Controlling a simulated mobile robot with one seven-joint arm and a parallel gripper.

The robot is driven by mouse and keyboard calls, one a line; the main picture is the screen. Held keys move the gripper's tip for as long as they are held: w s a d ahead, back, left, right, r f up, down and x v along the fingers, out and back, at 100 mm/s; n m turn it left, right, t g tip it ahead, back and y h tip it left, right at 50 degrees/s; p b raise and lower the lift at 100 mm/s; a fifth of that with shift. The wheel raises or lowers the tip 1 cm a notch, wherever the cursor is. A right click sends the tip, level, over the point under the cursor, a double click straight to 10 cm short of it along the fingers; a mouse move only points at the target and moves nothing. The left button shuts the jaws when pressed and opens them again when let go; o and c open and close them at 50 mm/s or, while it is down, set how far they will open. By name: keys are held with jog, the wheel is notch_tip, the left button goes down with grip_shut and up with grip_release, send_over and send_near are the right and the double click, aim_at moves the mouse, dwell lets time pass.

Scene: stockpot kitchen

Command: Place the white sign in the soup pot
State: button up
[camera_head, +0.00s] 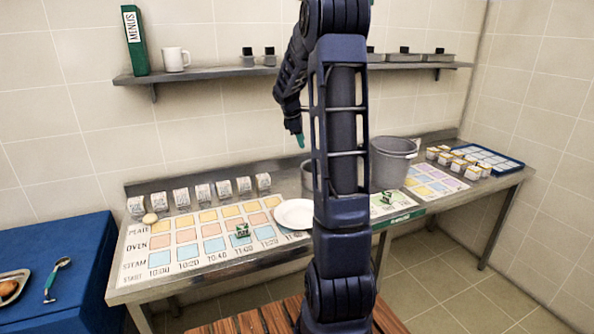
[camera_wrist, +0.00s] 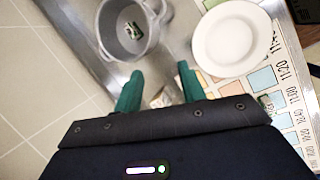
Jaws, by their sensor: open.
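Several small white signs with dark print (camera_head: 201,193) stand in a row along the back of the steel counter. In the wrist view, a whitish block (camera_wrist: 162,97), perhaps one of these signs, shows low between the fingers. A grey pot with handles (camera_wrist: 103,38) lies past the fingertips, with a green-and-white block (camera_wrist: 134,30) inside. In the head view, a grey pot (camera_head: 307,178) is mostly hidden behind my arm, and a larger grey bucket-like pot (camera_head: 392,165) stands right of it. My gripper (camera_head: 299,140) points down above the counter, open; its teal fingers (camera_wrist: 159,72) hold nothing.
A white plate (camera_head: 293,214) lies on the printed schedule mat (camera_head: 170,258), near a green-and-white block (camera_head: 242,230). Another such block (camera_head: 388,197) lies right of my arm. Yellow-topped boxes (camera_head: 470,168) and a blue tray (camera_head: 508,165) are at right. A wall shelf (camera_head: 215,72) runs above.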

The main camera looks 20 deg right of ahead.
jog(key=s+a+r+m+t+y, duration=0.1)
jog(key=s+a+r+m, duration=0.3)
jog(key=s, duration=0.6)
jog(key=s+a+r+m+t, duration=0.1)
jog(key=s+a+r+m, duration=0.2)
jog(key=s+a+r, duration=0.35)
jog(key=s+a+f+m+y, duration=0.1)
jog(key=s+a+f+m, duration=0.1)
jog(key=s, duration=0.8)
jog(key=s+a+f+m+t+y, duration=0.1)
jog(key=s+a+m, duration=0.3)
jog(key=s, duration=0.6)
jog(key=shift+s+a+f+y, duration=0.4)
jog(key=shift+a+f, duration=0.1)
jog(key=shift+f, duration=0.1)
